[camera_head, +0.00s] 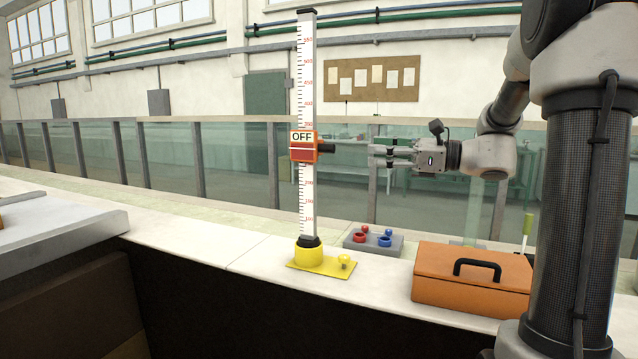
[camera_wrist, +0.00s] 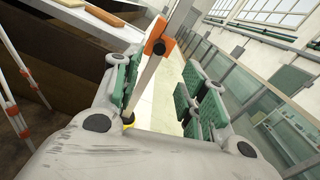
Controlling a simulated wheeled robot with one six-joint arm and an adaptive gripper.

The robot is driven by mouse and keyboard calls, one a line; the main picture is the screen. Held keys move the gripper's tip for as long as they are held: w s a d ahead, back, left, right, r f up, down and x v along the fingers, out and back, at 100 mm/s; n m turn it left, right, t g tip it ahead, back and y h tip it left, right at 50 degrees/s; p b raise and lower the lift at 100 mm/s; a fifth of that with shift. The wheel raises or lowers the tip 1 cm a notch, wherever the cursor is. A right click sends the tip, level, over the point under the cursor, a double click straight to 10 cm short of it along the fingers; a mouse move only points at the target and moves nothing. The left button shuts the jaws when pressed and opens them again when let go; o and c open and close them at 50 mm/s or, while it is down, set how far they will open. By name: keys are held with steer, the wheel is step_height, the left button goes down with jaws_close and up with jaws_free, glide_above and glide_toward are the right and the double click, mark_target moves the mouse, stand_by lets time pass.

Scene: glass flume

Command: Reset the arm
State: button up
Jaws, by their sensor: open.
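My gripper (camera_head: 378,154) is open and level, pointing left at the measuring pole, to the right of its slider. The tall white pole (camera_head: 307,80) has red markings and stands upright on a yellow base (camera_head: 322,263). An orange-red slider (camera_head: 303,152) with an OFF label sits around mid-height on the pole. Its black knob (camera_head: 326,146) faces my gripper. In the wrist view my green-padded fingers (camera_wrist: 160,92) are spread apart, with nothing held. The pole (camera_wrist: 147,78) and orange slider (camera_wrist: 161,42) show beyond them. The fingertips look apart from the knob.
An orange toolbox (camera_head: 472,290) with a black handle stands on the ledge below my arm. A grey block (camera_head: 373,243) with red and blue pieces lies behind the pole's base. A glass wall (camera_head: 345,175) runs behind. The ledge left of the pole is clear.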

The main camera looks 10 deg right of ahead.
steer(key=s+d+f+n+g+h, duration=0.3)
steer(key=s+f+n+g+h, duration=0.45)
steer(key=s+f, duration=0.7)
steer(key=s+d+n+t+h, duration=0.1)
steer(key=s+d+n+h, duration=0.1)
steer(key=s+n+h, duration=0.5)
steer(key=s+n, duration=0.5)
steer(key=n, duration=0.3)
steer(key=shift+s, duration=0.3)
steer(key=shift+f, duration=0.1)
steer(key=shift+c, duration=0.7)
